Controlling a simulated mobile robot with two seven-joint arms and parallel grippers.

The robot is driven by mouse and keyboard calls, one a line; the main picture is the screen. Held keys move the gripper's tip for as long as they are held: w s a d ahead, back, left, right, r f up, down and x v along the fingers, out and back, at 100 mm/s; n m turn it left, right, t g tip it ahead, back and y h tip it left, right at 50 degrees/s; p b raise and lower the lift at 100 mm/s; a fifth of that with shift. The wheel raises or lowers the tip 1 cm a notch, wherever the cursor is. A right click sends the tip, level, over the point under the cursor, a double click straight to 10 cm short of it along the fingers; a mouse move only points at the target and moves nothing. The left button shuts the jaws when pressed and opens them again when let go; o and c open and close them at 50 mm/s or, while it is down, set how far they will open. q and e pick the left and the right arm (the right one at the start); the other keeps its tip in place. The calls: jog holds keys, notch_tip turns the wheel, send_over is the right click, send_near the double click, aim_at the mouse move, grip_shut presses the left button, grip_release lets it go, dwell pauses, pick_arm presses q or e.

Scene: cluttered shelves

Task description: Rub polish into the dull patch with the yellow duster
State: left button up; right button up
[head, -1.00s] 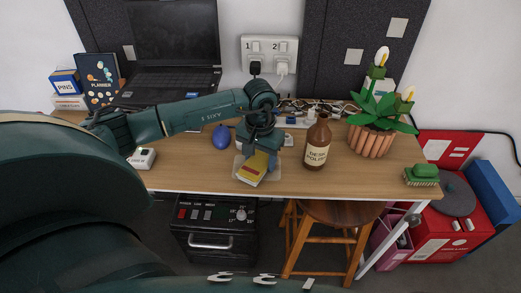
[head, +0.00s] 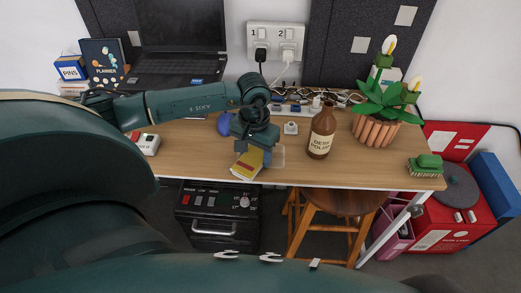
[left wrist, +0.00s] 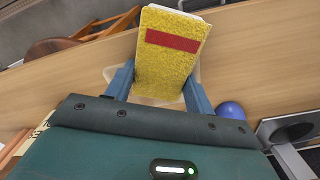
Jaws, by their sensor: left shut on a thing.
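The yellow duster (head: 247,163) is a yellow block with a red stripe and a pale edge. It also shows in the left wrist view (left wrist: 172,60). My left gripper (head: 254,140) is shut on it, with a blue finger on either side. The duster is low over the desk near its front edge; I cannot tell whether its underside touches. The dull patch (head: 279,157) is a pale area under and beside it, mostly hidden, with its right part showing. A brown desk polish bottle (head: 321,133) stands upright to the right. My right gripper is not in view.
A blue rounded object (head: 225,124) is just left of the gripper. A small white device (head: 148,144) lies further left, and a laptop (head: 175,70) is behind. A potted plant (head: 378,125) and green brush (head: 425,166) are at the right. A stool (head: 335,202) stands below.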

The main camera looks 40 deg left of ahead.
pick_arm(q)
jog(key=shift+w+a+f+b, duration=0.15)
jog(key=shift+w+a+b, duration=0.4)
jog(key=shift+w, duration=0.1)
jog(key=shift+w+a, duration=0.2)
jog(key=shift+w, duration=0.35)
jog(key=shift+w+a+b, duration=0.45)
jog(key=shift+w+b, duration=0.3)
jog(key=shift+b, duration=0.1)
jog(key=shift+w+a+b, duration=0.45)
jog(key=shift+w+b, duration=0.05)
jog(key=shift+w, duration=0.2)
jog(key=shift+w+a+b, duration=0.4)
jog(key=shift+w+b, duration=0.1)
jog(key=shift+w, duration=0.2)
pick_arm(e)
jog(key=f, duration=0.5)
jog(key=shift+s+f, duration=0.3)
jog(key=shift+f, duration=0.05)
pick_arm(q)
notch_tip(320, 180, up, 7)
jog(key=p, duration=0.4)
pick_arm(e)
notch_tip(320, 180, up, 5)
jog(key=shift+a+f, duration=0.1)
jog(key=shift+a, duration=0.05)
